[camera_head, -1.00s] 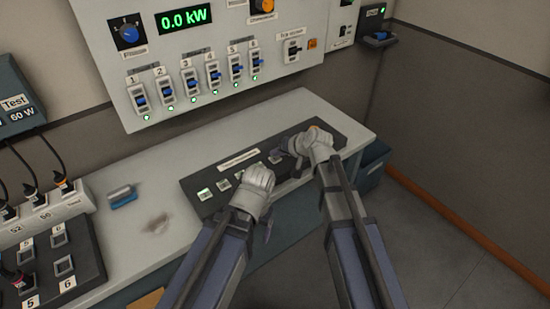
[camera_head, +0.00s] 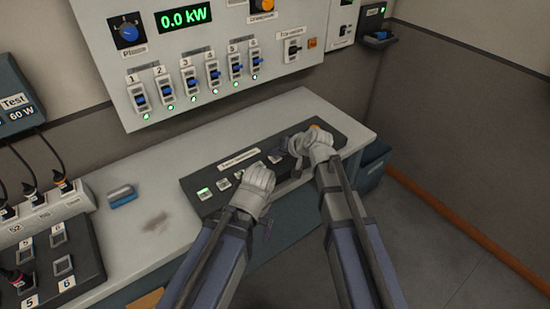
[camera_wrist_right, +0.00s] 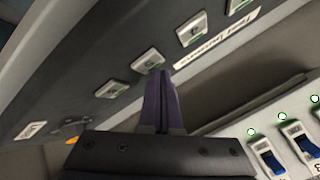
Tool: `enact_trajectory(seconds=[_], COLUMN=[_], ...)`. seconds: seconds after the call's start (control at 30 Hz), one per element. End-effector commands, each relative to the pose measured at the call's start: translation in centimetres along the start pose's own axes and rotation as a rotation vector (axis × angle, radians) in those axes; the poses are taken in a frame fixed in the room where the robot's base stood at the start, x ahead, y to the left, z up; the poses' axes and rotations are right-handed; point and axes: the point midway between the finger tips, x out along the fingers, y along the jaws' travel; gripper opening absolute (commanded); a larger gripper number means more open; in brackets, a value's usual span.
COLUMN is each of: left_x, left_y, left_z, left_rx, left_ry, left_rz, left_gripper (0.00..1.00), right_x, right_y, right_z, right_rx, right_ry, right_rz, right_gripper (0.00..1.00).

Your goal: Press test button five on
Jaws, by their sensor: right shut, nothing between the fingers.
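A dark box (camera_head: 188,189) with a row of square pale buttons lies on the bench. A button at its left end (camera_head: 204,193) glows green. My right gripper (camera_head: 286,146) is above the right part of the row, its fingers shut and empty. In the right wrist view its dark closed fingertips (camera_wrist_right: 160,76) are close to one pale button (camera_wrist_right: 148,60); I cannot tell whether they touch. Other buttons (camera_wrist_right: 192,28) show beside it, their numbers hard to read. My left gripper (camera_head: 257,183) is over the box's front edge; its fingers are hidden.
A wall panel (camera_head: 115,65) with a row of blue switches, green lamps and a "0.0 kW" display stands behind the bench. An orange control (camera_head: 315,127) is at the box's right end. A blue eraser-like block (camera_head: 123,199) and a second button box (camera_head: 88,262) are at the left.

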Motion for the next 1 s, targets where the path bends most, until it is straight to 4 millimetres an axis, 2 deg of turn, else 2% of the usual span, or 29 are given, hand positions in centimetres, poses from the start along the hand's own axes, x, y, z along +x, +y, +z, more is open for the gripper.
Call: enact_trajectory(seconds=[0.17, 1.0], left_x=[0.7, -0.3], left_y=[0.1, 0.0], left_z=[0.0, 0.0], left_rx=[0.0, 0.0], left_ry=[0.0, 0.0], left_rz=[0.0, 0.0], left_gripper=[0.79, 0.79], right_x=[0.5, -0.2], right_y=[0.3, -0.2], right_z=[0.3, -0.2], right_rx=[0.0, 0.0], right_ry=[0.0, 0.0], right_rz=[0.0, 0.0], right_gripper=[0.0, 0.0])
